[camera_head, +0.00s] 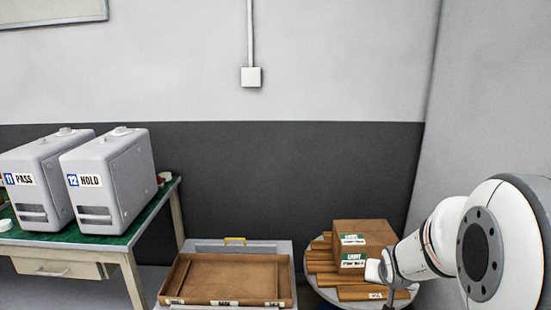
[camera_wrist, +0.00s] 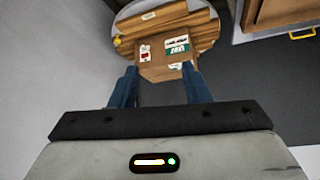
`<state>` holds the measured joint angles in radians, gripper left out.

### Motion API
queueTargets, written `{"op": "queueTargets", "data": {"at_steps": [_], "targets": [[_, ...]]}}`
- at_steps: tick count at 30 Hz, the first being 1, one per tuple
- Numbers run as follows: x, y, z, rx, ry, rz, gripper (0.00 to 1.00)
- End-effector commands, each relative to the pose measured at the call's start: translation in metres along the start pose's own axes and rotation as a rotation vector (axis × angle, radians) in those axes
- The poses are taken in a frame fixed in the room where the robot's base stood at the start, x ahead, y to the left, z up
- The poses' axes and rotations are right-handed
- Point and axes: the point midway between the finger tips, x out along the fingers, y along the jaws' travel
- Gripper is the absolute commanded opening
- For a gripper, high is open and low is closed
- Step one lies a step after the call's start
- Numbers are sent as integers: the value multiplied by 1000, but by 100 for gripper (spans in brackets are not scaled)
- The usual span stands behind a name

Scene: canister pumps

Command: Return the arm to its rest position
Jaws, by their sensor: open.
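My gripper (camera_wrist: 160,82) shows in the wrist view with its two blue fingers apart and nothing between them. A cardboard box (camera_wrist: 166,60) with white and green labels lies beyond the fingertips, on a round table. In the head view my white arm comes in from the right edge and reaches over the right side of the round table (camera_head: 318,287). The box (camera_head: 360,234) stands there just left of the arm's end. My fingers do not show clearly in the head view.
Several brown wooden pieces (camera_head: 322,256) lie around the box. Left of the round table is a shallow brown tray (camera_head: 230,288) on a grey stand. Two grey units, PASS (camera_head: 37,182) and HOLD (camera_head: 107,180), stand on a green-topped bench (camera_head: 150,213). A wall closes the right side.

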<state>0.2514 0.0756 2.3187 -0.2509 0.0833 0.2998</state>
Motion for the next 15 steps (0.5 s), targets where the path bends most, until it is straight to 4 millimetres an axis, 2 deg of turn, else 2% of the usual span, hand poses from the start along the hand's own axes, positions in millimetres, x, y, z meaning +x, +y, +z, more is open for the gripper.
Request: {"op": "queueTargets", "data": {"at_steps": [1,5,9,12,15], "targets": [[-38,-10,-1,-28,-33,-1,43],[-107,-28,23,-97,-150,-10,43],[-175,-43,55,-176,-274,-44,43],[-212,-49,77,-225,-348,-75,43],[-237,-52,94,-262,-402,-99,43]]}}
